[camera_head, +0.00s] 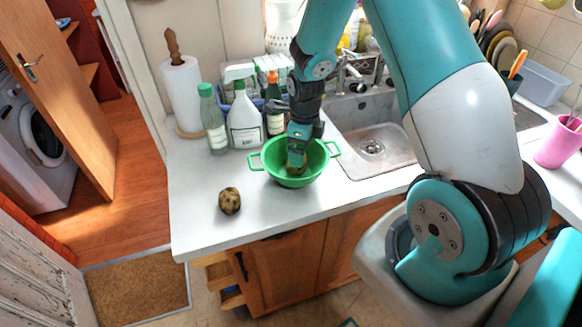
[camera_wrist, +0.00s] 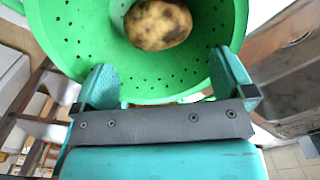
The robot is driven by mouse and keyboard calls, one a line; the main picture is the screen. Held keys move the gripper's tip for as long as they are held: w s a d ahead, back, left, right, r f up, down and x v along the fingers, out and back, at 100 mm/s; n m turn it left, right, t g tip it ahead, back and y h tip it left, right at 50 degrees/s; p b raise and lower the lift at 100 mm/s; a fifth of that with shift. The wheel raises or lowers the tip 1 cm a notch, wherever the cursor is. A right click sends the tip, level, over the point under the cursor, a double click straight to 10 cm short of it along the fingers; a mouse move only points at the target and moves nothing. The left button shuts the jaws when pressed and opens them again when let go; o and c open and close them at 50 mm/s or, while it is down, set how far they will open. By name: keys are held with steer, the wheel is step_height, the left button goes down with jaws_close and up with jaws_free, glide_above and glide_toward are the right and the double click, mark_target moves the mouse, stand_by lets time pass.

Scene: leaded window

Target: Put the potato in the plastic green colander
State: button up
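The green plastic colander (camera_head: 307,176) stands on the worktop near its front edge, left of the sink. A brown mottled potato (camera_wrist: 158,24) lies inside it in the wrist view, on the colander's bottom. My gripper (camera_head: 297,160) points down into the colander, over its inside. In the wrist view its two teal fingers (camera_wrist: 160,68) are wide apart with nothing between them, and the potato lies beyond their tips. In the head view my gripper hides most of the potato inside.
A white spray bottle (camera_head: 245,124), a clear green-capped bottle (camera_head: 214,122) and a paper towel roll (camera_head: 182,95) stand behind the colander. The sink (camera_head: 372,148) is to its right. A pink cup (camera_head: 558,143) stands far right. The worktop (camera_head: 195,232) is clear at front left.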

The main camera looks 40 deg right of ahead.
step_height(320, 180, up, 17)
steer(key=b, duration=0.3)
steer(key=shift+r, duration=0.2)
stand_by(0.4)
steer(key=s+a+r+m+y+b, duration=0.1)
steer(key=s+a+m+y, duration=0.1)
steer(key=s+a+m, duration=0.9)
steer(key=s+a+r+m+y+b, duration=0.1)
steer(key=s+a+m, duration=0.9)
steer(key=m, duration=1.4)
steer(key=shift+s+a+y, duration=0.4)
steer(key=shift+a+y, duration=0.2)
steer(key=shift+a, duration=0.4)
